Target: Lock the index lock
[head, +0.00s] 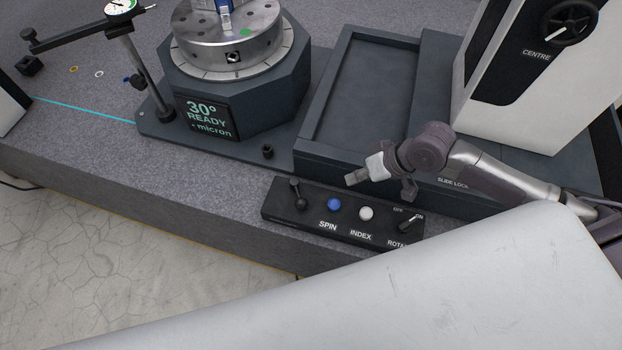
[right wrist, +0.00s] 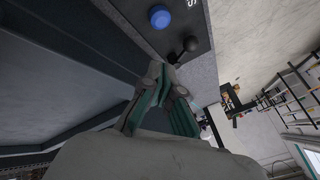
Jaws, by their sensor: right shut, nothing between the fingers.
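The black control panel (head: 275,212) sits on the front edge of the granite bed. At its left end is a black lever with a ball knob (head: 300,203), which also shows in the right wrist view (right wrist: 189,44). No label is readable at the lever, so I cannot tell whether it is the index lock. To its right are a blue SPIN button (head: 334,204), a white INDEX button (head: 366,213) and a rotary switch (head: 409,222). My right gripper (head: 354,179) is shut and empty above the panel, apart from the lever. My left gripper is out of view.
Behind the panel stands the rotary table (head: 235,55), its display (head: 208,117) reading "30° READY". A dark recessed tray (head: 365,90) and a white column (head: 525,75) are to the right. A dial indicator stand (head: 145,70) is at left. The granite (head: 75,140) left of the table is mostly clear.

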